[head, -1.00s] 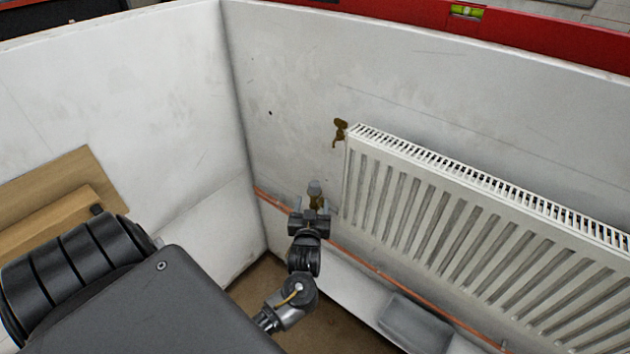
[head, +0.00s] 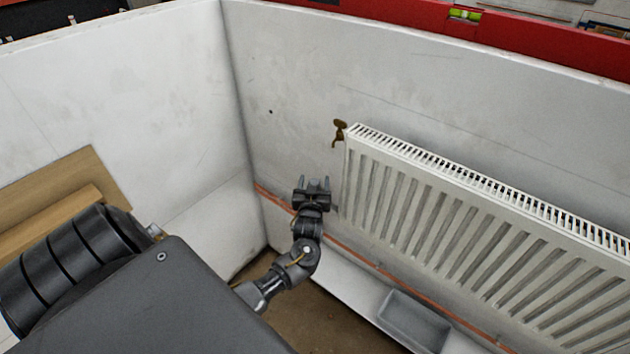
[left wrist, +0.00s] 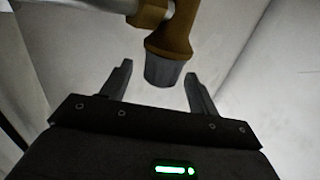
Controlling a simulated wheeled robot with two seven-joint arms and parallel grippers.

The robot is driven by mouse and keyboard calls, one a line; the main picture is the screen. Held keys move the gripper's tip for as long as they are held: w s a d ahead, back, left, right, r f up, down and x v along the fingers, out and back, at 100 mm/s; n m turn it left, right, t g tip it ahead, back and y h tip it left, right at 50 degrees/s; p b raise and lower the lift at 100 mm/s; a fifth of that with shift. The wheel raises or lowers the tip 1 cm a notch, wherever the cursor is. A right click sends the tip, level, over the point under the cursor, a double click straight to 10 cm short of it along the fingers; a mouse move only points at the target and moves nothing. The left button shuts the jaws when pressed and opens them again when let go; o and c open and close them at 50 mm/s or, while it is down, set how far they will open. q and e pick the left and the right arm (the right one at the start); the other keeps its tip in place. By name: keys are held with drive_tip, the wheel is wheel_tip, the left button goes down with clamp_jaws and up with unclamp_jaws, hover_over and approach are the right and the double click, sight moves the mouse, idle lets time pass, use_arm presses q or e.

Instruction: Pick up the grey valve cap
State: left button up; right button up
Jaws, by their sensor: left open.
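The grey valve cap (left wrist: 164,70) sits on the end of a brass valve body (left wrist: 174,32) in the left wrist view. My left gripper (left wrist: 158,69) is open there, with one finger on each side of the cap in the picture. The cap's near end lies between the fingertips, with a gap visible on both sides; I cannot tell the exact depth. In the head view my left gripper (head: 313,183) is beside the radiator's lower left end, fingers pointing up in the picture, and the cap is hidden there. My right gripper is not in view.
The white radiator (head: 450,215) is close on the right, with a brass tap (head: 339,131) at its top corner. A copper pipe (head: 365,262) runs low along the wall. A grey tray (head: 414,321) lies below. Wooden boards (head: 60,200) are at left.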

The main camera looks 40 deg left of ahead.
use_arm(q)
drive_tip(key=x, duration=0.2)
drive_tip(key=shift+w+a+f, duration=0.1)
drive_tip(key=shift+w+a, duration=0.1)
drive_tip(key=shift+w, duration=0.1)
drive_tip(key=c, duration=1)
